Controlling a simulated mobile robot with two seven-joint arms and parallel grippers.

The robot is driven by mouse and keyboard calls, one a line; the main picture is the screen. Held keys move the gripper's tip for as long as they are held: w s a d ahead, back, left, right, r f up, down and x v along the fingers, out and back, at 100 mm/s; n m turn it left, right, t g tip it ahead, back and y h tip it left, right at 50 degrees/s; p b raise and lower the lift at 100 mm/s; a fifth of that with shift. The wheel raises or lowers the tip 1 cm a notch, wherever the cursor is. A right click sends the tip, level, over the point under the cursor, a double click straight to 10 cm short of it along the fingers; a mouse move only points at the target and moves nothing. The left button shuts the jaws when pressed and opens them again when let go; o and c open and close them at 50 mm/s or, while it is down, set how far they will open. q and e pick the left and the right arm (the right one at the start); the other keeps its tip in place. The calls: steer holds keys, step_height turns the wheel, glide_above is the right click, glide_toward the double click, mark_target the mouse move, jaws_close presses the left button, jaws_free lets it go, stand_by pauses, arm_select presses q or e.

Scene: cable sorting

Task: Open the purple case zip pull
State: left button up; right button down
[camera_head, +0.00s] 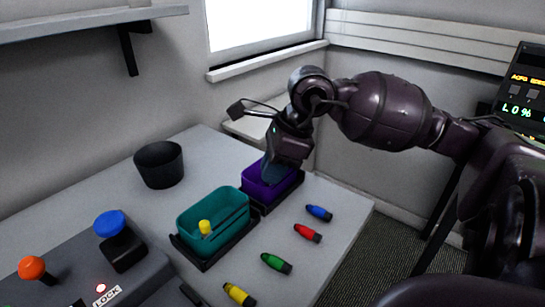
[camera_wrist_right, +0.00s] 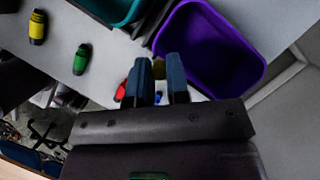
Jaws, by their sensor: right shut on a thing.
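The purple case (camera_head: 262,192) is an open-topped purple bin on a dark base on the table. It also shows in the right wrist view (camera_wrist_right: 243,55). My right gripper (camera_head: 272,172) reaches down over its near-left side. In the right wrist view its two blue-grey fingers (camera_wrist_right: 158,72) are shut on a small dark yellow piece (camera_wrist_right: 158,67) at the bin's edge, probably the zip pull. The fingers hide most of this piece, so I cannot tell how it joins the bin. My left gripper is not in view.
A teal bin (camera_head: 190,222) with a yellow knob (camera_head: 205,227) stands beside the purple one. Blue (camera_head: 319,213), red (camera_head: 307,233), green (camera_head: 276,263) and yellow (camera_head: 239,294) plugs lie in front. A black cup (camera_head: 159,165) and a panel with knobs (camera_head: 75,280) are to the left.

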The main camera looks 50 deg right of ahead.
steer(key=shift+d, duration=0.1)
steer(key=c, duration=1.1)
jaws_free()
steer(key=shift+d+r, duration=0.1)
steer(key=shift+r, duration=0.25)
steer(key=p+v, duration=0.3)
steer(key=v, duration=0.7)
steer(key=shift+s, duration=0.15)
steer(key=shift+s+f, duration=0.1)
